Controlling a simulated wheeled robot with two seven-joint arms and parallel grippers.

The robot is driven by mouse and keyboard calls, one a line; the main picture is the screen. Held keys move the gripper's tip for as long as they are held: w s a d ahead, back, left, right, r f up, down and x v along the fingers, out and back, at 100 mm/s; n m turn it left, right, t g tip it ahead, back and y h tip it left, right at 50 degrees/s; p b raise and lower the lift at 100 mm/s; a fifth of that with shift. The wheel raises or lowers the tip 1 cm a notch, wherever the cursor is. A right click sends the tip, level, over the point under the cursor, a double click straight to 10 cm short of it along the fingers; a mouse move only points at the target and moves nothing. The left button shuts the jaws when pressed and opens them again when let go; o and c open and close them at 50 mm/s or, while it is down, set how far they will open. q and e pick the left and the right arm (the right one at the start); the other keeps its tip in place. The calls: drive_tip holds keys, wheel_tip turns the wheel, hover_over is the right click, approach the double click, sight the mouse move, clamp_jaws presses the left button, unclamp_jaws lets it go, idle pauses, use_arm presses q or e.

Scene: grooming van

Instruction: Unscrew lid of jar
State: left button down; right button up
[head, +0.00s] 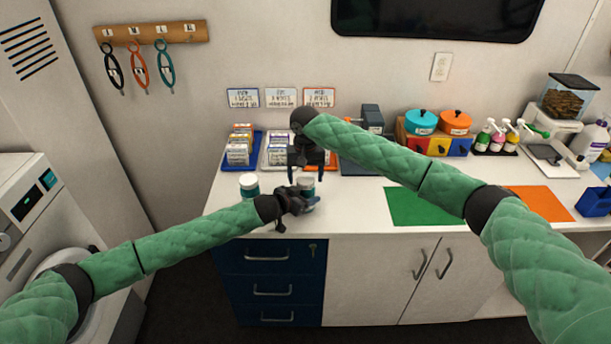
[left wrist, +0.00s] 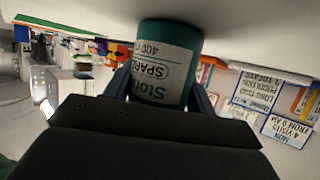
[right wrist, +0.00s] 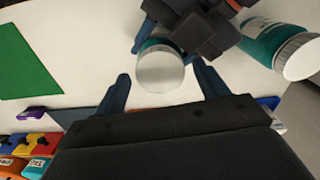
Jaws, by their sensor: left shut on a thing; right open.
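A teal jar (head: 307,187) with a pale lid stands on the white counter. My left gripper (head: 296,200) is shut around its body. In the left wrist view the jar (left wrist: 165,62) shows a white label reading "SPARE" between the fingers. My right gripper (head: 307,172) is above the jar, pointing down and open. In the right wrist view the pale round lid (right wrist: 160,70) lies between the open right fingers (right wrist: 162,92), with gaps on both sides. The lid appears to be on the jar. A second teal jar (head: 249,186) with a white lid stands to the left.
Trays with boxes (head: 239,148) stand behind the jars. A green mat (head: 426,206) and an orange mat (head: 541,203) lie to the right. Colored pots (head: 421,122) and pump bottles (head: 497,136) stand at the back. The counter's front edge is close to my left gripper.

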drive_tip(key=shift+r, duration=2.25)
drive_tip(key=shift+c, duration=0.3)
drive_tip(key=shift+t, duration=0.3)
drive_tip(key=r, duration=0.1)
drive_tip(key=w+r, duration=0.1)
drive_tip(key=r, duration=0.1)
drive_tip(key=shift+w+d+r, duration=0.3)
drive_tip(key=shift+d+r, duration=0.05)
drive_tip(key=shift+d, duration=0.05)
drive_tip(key=m, duration=0.1)
drive_tip(key=s+m, duration=0.1)
drive_tip(key=m, duration=0.1)
drive_tip(key=shift+s+a+f, duration=0.1)
drive_tip(key=shift+s+a, duration=0.15)
drive_tip(key=shift+a, duration=0.05)
drive_tip(key=shift+s+a+m, duration=0.1)
drive_tip(key=shift+a+m, duration=0.05)
drive_tip(key=shift+m, duration=0.95)
drive_tip(key=shift+f+m, duration=0.25)
drive_tip(key=shift+m, duration=0.05)
drive_tip(key=shift+f, duration=3.8)
